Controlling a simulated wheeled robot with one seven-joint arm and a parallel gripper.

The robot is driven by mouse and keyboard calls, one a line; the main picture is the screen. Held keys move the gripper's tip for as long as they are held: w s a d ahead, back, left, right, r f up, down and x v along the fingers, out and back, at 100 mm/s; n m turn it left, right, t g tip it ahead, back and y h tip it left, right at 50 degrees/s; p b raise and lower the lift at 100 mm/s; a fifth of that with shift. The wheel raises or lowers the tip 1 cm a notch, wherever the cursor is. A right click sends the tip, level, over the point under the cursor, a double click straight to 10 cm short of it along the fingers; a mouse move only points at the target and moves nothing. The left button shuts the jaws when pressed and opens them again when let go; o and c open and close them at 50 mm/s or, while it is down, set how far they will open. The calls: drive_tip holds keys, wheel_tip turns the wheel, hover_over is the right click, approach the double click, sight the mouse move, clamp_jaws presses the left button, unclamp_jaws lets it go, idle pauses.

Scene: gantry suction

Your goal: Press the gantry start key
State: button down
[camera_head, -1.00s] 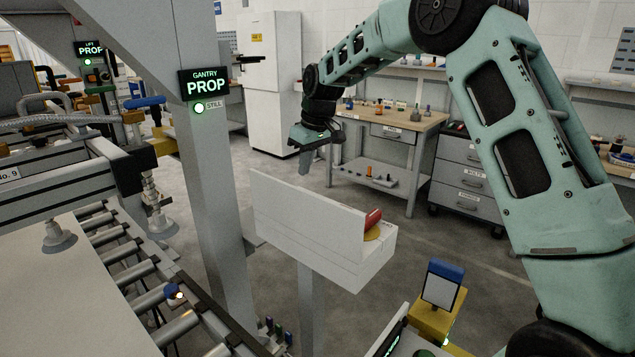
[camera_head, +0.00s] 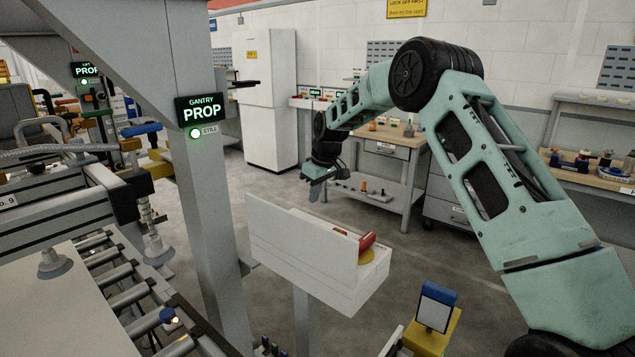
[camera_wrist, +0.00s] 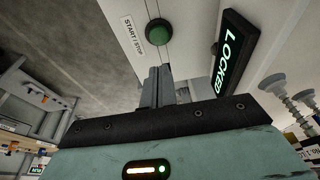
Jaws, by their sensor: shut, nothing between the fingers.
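A round green key (camera_wrist: 159,32) sits on a pale panel beside a "START / STOP" label (camera_wrist: 133,37) in the wrist view. My gripper (camera_wrist: 156,72) is shut and empty, its fingertips just below the key in that picture; I cannot tell the gap in depth. In the head view my gripper (camera_head: 318,190) hangs beyond the upright plate of a white control box (camera_head: 320,262). The green key is not visible in the head view. A red button on a yellow base (camera_head: 366,241) shows at the box's right end.
A lit "LOCKED" sign (camera_wrist: 232,50) stands right of the key. A grey post (camera_head: 205,230) carries a "GANTRY PROP" sign (camera_head: 201,109) with a green lamp marked "STILL". A roller conveyor (camera_head: 130,290) lies left. A blue-topped yellow stand (camera_head: 433,325) stands in front.

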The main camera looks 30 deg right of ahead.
drive_tip(key=p+x, duration=0.1)
drive_tip(key=x, duration=0.1)
drive_tip(key=p+x, duration=0.1)
drive_tip(key=x, duration=0.2)
drive_tip(key=s+p+x, duration=0.1)
drive_tip(key=x, duration=0.1)
drive_tip(key=shift+w+d+f, duration=0.1)
drive_tip(key=shift+d+f, duration=0.05)
drive_tip(key=shift+f, duration=0.65)
drive_tip(key=shift+f+b, duration=0.75)
drive_tip(key=shift+f, duration=0.1)
drive_tip(key=shift+s+f+b, duration=0.25)
drive_tip(key=shift+f+b, duration=0.05)
drive_tip(key=shift+f, duration=0.15)
drive_tip(key=r, duration=0.2)
drive_tip(key=r+p, duration=0.2)
drive_tip(key=r, duration=0.1)
drive_tip(key=shift+w+r, duration=0.3)
drive_tip(key=shift+r, duration=0.05)
drive_tip(key=b+v, duration=0.4)
drive_tip(key=v, duration=0.5)
drive_tip(key=shift+r, duration=0.2)
